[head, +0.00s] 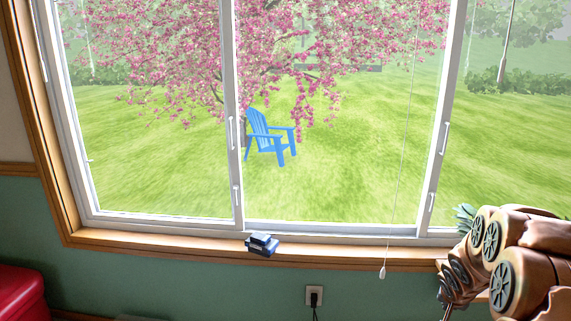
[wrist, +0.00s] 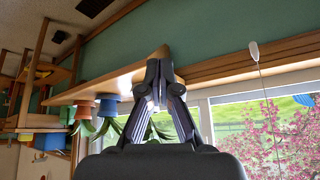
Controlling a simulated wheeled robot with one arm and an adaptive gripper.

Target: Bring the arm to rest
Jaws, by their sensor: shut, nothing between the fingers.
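My gripper (wrist: 159,64) shows in the wrist view, with its two dark fingers drawn together at the tips and nothing held between them. The wrist picture is upside down. The fingers overlap a wooden shelf (wrist: 115,80) in that view; I cannot tell how far apart they are.
Potted plants (wrist: 85,110) stand on the shelf. A power outlet (head: 314,295) is below. A red object (head: 20,293) is at lower left.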

